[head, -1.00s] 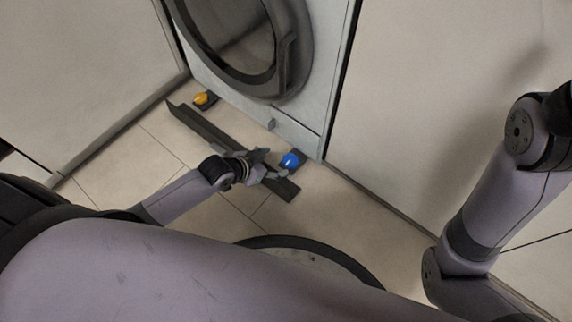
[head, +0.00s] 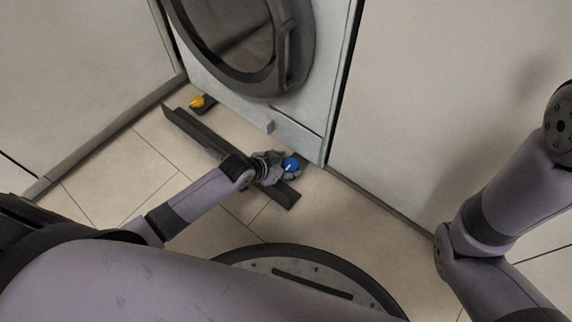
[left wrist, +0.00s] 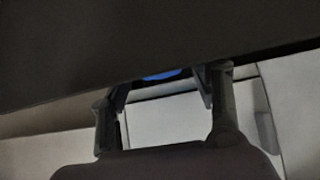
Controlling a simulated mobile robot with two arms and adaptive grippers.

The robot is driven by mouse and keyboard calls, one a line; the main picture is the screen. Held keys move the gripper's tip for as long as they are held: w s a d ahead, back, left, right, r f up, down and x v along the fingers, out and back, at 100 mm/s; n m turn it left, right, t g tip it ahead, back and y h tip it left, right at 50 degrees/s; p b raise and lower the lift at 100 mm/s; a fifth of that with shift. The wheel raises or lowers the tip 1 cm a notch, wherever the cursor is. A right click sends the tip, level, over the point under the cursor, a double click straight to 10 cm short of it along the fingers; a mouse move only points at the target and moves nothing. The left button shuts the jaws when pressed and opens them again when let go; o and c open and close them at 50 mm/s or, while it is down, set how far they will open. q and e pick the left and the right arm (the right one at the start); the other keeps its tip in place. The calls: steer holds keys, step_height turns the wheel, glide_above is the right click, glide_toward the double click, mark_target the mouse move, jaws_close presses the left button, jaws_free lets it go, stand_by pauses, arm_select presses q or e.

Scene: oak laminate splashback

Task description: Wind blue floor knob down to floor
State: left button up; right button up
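The blue floor knob (head: 291,164) is low at the washing machine's front right corner, with a pale mark on its top. My left gripper (head: 287,170) reaches it from the left, low over the floor, with its fingers around the knob. In the left wrist view, the two fingers (left wrist: 164,84) stand apart. A sliver of the blue knob (left wrist: 163,75) shows between them, with space on both sides. A dark surface hides the rest of the knob there. I cannot tell whether a finger touches it. My right gripper is out of view.
A dark angled strip (head: 225,150) lies along the floor before the washing machine (head: 310,100), under my left gripper. A yellow knob (head: 197,102) is at the machine's left corner. A pale panel (head: 440,120) stands close on the right.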

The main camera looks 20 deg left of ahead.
arm_select(q)
steer(key=c, duration=0.9)
steer(key=shift+w+a+r+m+p, duration=0.1)
steer(key=shift+a+m+p, duration=0.05)
steer(key=shift+m+p, duration=0.25)
steer(key=shift+c, duration=0.3)
steer(key=shift+m+h, duration=0.3)
steer(key=shift+h, duration=0.2)
steer(key=shift+w+a+f+m+g+h+b, duration=0.15)
steer(key=shift+f+m+g+h+b, duration=0.2)
steer(key=shift+m+g+b, duration=0.3)
steer(key=shift+r+m+h+b, duration=0.25)
steer(key=shift+m+b, duration=0.1)
steer(key=shift+b, duration=0.15)
steer(key=o, duration=1.1)
steer(key=shift+o, duration=0.2)
